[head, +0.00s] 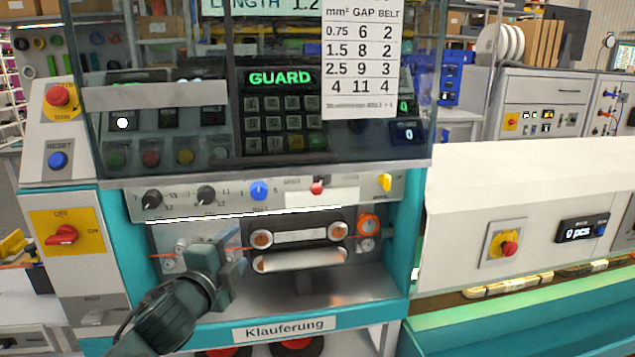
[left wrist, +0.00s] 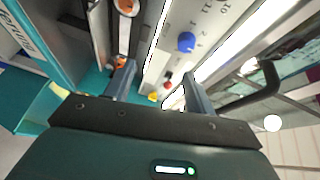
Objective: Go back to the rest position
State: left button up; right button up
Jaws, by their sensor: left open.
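My left gripper (head: 232,250) is in front of the open feed bay of the cable machine (head: 415,250), left of the two rollers. In the left wrist view its two fingers (left wrist: 158,90) stand apart with nothing between them. An orange cable (head: 205,248) runs across the bay behind the gripper, through the belt unit (head: 300,236). The gripper hides part of the cable and of the bay's left side. My right gripper is in neither view.
Above the bay is a panel with black knobs, a blue knob (head: 259,190) and a yellow switch (head: 384,182). A clear guard (head: 270,130) hangs over the keypad. A red main switch (head: 62,235) is at left. A white housing (head: 520,200) and a green-edged trough extend right.

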pick_arm(q)
jog(key=s+d+f+n+g, duration=0.2)
jog(key=s+f+n, duration=0.3)
jog(key=f, duration=0.6)
jog(key=s+d+f+n+g, duration=0.25)
jog(key=s+f, duration=0.45)
jog(key=f, duration=0.4)
jog(key=s+f+n+g, duration=0.1)
jog(key=s+f+n, duration=0.3)
jog(key=s+f, duration=0.2)
jog(key=s+f+n+g, duration=0.1)
jog(key=s+f+n, duration=0.3)
jog(key=s, duration=0.6)
notch_tip(320, 180, down, 2)
jog(key=shift+s+a+f+g, duration=0.1)
jog(key=shift+s+a+g, duration=0.2)
jog(key=shift+a+g, duration=0.05)
